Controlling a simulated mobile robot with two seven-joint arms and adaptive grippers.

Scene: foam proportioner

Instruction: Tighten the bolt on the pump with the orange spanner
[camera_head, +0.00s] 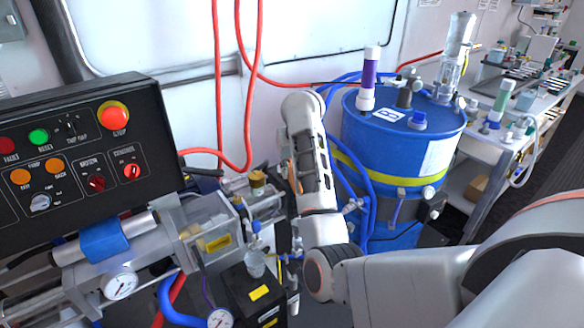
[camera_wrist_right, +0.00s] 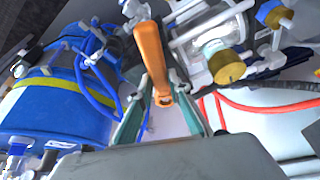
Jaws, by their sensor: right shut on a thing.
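The orange spanner (camera_wrist_right: 152,58) is held between the teal fingers of my right gripper (camera_wrist_right: 163,98), which is shut on it. The spanner points away from the gripper toward the top of the right wrist view, where its far end reaches the pump parts. In the head view my right wrist hides most of the gripper, and only a thin orange sliver (camera_head: 299,187) shows beside it. The pump (camera_head: 212,225) has clear housings and a brass-coloured fitting (camera_head: 257,179), also in the right wrist view (camera_wrist_right: 227,67). I cannot tell whether the spanner touches the bolt. My left gripper is out of view.
A blue drum (camera_head: 400,140) with a yellow band stands right of my right wrist, with blue hoses beside it. A black control panel (camera_head: 85,160) is at left. Red hoses (camera_head: 217,80) hang behind. A cluttered bench (camera_head: 530,85) is at far right.

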